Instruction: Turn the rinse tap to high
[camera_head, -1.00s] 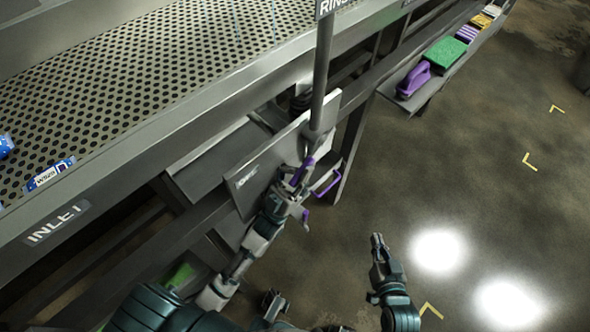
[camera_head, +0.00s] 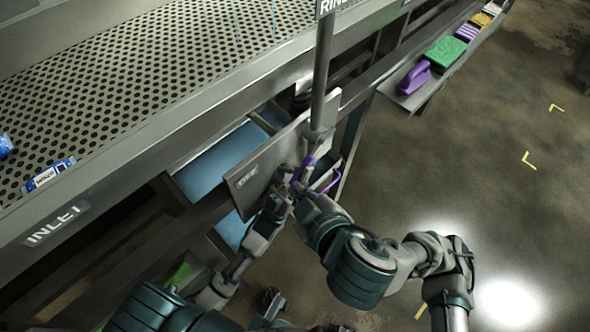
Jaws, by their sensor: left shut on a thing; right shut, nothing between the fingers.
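The rinse tap has a purple looped handle (camera_head: 326,181) on the right end of a tilted grey plate (camera_head: 270,160), under the post with the partly cut-off "RIN" sign (camera_head: 327,6). A small label (camera_head: 246,177) on the plate is too small to read. My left gripper (camera_head: 299,172) is shut on the purple handle, low on the plate's right side. My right gripper (camera_head: 297,190) is shut and empty, close beside the left one. The two hands overlap in view, so their exact contact is hidden.
A perforated table (camera_head: 150,75) with an "INLET" label (camera_head: 57,223) fills the upper left. A blue surface (camera_head: 215,163) shows beneath it, behind the plate. A side shelf (camera_head: 415,99) holds a purple-handled tool (camera_head: 413,77) and a green pad (camera_head: 445,52). Floor at right is open.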

